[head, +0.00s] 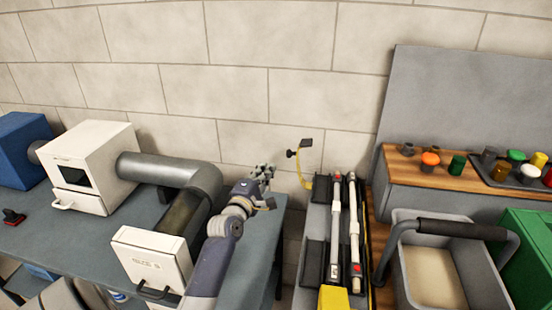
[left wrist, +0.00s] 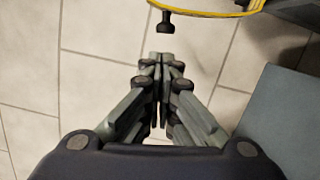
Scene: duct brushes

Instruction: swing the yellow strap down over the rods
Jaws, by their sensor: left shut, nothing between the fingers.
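The yellow strap (head: 301,172) stands raised in a curve at the back left of the rod rack, with a dark knob (head: 291,153) near its top. Two white rods (head: 336,235) (head: 354,232) lie side by side in the dark rack (head: 314,250); the strap is not over them. My left gripper (head: 267,170) is shut and empty, left of the strap and apart from it. In the left wrist view the closed fingertips (left wrist: 162,60) point at the dark knob (left wrist: 166,23), below the yellow strap's curve (left wrist: 215,13). My right gripper is out of view.
A blue-grey bench (head: 262,240) with a white box (head: 92,160) and grey duct (head: 165,168) lies left. A grey tub (head: 480,275) with a dark handle stands right, before a wooden shelf (head: 440,178) of coloured caps. A block wall (head: 240,90) is behind.

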